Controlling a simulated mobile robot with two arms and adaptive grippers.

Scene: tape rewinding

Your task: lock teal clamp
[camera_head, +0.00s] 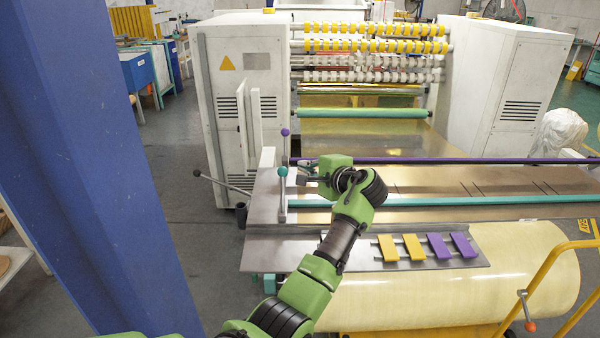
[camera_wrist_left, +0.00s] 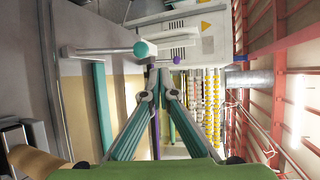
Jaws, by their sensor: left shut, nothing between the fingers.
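The teal clamp is a long teal bar (camera_head: 440,200) across the metal table, with a pale lever at its left end. The lever stands upright and carries a teal ball knob (camera_head: 283,171). In the left wrist view the teal knob (camera_wrist_left: 145,48) is just left of and beyond my fingertips, and the teal bar (camera_wrist_left: 102,105) is at left. My left gripper (camera_head: 306,178) is shut and empty, a little right of the lever in the head view; it also shows in the left wrist view (camera_wrist_left: 154,72). I cannot tell whether it touches the knob. My right gripper is out of view.
A purple bar (camera_head: 430,160) with its own upright lever and purple knob (camera_head: 285,132) lies behind. Yellow and purple tabs (camera_head: 413,247) lie on the front plate (camera_head: 355,257). A large pale roll (camera_head: 500,280) is below. A blue post (camera_head: 85,150) stands left.

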